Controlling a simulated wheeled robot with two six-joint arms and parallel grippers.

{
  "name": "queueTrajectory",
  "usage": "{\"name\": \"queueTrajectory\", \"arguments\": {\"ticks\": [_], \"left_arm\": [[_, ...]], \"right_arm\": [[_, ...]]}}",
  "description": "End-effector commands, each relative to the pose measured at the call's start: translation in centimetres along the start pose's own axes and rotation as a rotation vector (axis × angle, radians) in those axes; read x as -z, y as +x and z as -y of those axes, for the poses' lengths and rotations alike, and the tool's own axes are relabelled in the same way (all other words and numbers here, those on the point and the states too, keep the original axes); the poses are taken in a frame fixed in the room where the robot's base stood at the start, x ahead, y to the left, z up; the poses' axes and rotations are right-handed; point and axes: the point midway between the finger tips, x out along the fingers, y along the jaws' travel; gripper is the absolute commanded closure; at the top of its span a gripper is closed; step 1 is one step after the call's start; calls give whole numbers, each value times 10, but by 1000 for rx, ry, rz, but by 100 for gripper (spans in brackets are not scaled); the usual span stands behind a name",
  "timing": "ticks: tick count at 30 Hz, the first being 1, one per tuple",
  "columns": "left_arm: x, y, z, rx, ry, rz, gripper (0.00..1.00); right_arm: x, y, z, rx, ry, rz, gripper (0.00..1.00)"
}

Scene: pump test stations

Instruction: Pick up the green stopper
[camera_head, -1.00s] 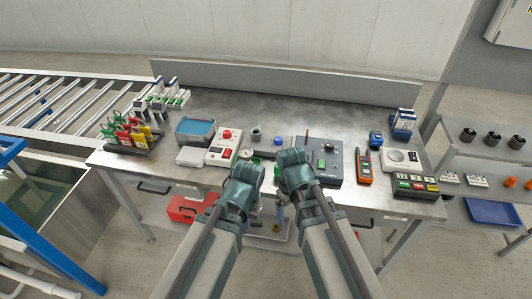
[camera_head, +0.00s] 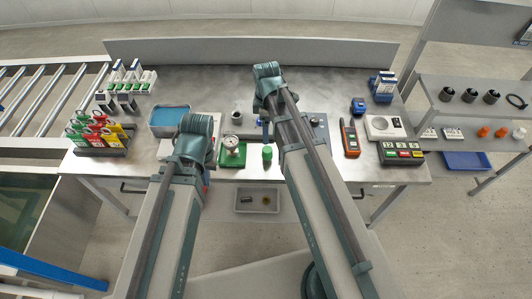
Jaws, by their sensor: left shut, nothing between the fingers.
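A small green stopper (camera_head: 267,152) stands near the front edge of the steel bench, just right of a round dial gauge (camera_head: 231,144). It lies between my two arms, apart from both. My left gripper (camera_head: 197,128) is left of the gauge and stopper, shut and empty; its fingertips are mostly hidden by its own wrist. My right arm reaches past the stopper's right side towards the back of the bench. The fingers of its gripper are hidden.
A blue-topped tray (camera_head: 169,117) stands left, with a rack of coloured tags (camera_head: 99,136) beyond it. An orange handheld meter (camera_head: 350,138) and a display box (camera_head: 401,153) stand right. My right arm covers part of the bench middle. The back strip is mostly clear.

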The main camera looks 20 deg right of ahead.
Motion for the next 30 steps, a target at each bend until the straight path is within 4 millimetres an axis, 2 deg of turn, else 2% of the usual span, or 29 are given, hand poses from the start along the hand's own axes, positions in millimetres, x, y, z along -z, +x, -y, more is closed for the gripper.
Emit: {"name": "queueTrajectory", "arguments": {"ticks": [1,15,25,30], "left_arm": [[1,11,-1,0,0,0,100],[4,73,-7,0,-1,0,100],[5,78,-7,0,-1,0,100],[6,90,-8,0,-1,0,100]], "right_arm": [[0,11,0,0,0,0,9],[0,73,0,0,1,0,9],[0,78,0,0,1,0,9],[-1,91,0,0,1,0,9]]}}
